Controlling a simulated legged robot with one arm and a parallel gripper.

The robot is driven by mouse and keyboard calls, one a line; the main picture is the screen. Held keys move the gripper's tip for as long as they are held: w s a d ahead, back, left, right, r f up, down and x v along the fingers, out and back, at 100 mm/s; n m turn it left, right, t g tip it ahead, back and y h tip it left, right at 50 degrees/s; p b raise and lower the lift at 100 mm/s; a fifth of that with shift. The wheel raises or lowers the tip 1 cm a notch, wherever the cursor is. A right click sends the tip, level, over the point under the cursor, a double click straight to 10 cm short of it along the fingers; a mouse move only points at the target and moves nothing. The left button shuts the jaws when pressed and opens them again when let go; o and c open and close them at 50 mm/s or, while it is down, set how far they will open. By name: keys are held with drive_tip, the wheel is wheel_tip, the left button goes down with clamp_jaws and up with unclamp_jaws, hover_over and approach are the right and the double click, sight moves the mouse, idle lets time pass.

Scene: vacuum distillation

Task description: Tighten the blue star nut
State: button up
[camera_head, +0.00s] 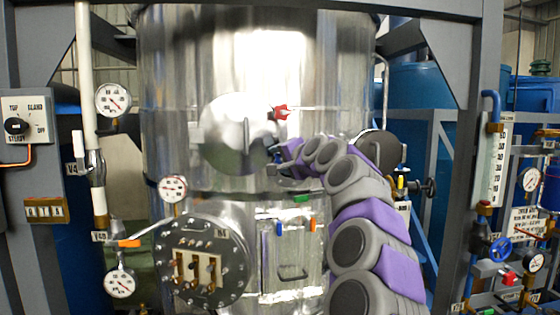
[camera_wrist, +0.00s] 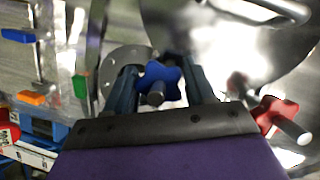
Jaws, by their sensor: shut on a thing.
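The blue star nut (camera_wrist: 158,76) sits between the two fingers of my gripper (camera_wrist: 162,82) in the wrist view, with its dark round stud end facing the camera. The fingers are shut on the nut, one on each side. In the head view my gripper (camera_head: 279,158) reaches in from the right to the lower right edge of the round metal hatch (camera_head: 222,135) on the tank. The nut is too small and too covered there to make out clearly.
A red star nut (camera_head: 280,112) on a stud is at the hatch's upper right; it also shows in the wrist view (camera_wrist: 276,114), close right of my gripper. Green (camera_head: 302,198), blue (camera_head: 278,228) and orange (camera_head: 312,225) parts surround a panel below. Gauges and pipes stand at both sides.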

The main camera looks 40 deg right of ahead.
drive_tip(key=shift+s+d+r, duration=0.1)
drive_tip(key=o, duration=0.9)
drive_tip(key=shift+s, duration=0.1)
drive_tip(key=shift+o, duration=0.5)
drive_tip(key=b+v, duration=0.3)
drive_tip(key=v, duration=1.4)
drive_tip(key=shift+d, duration=0.1)
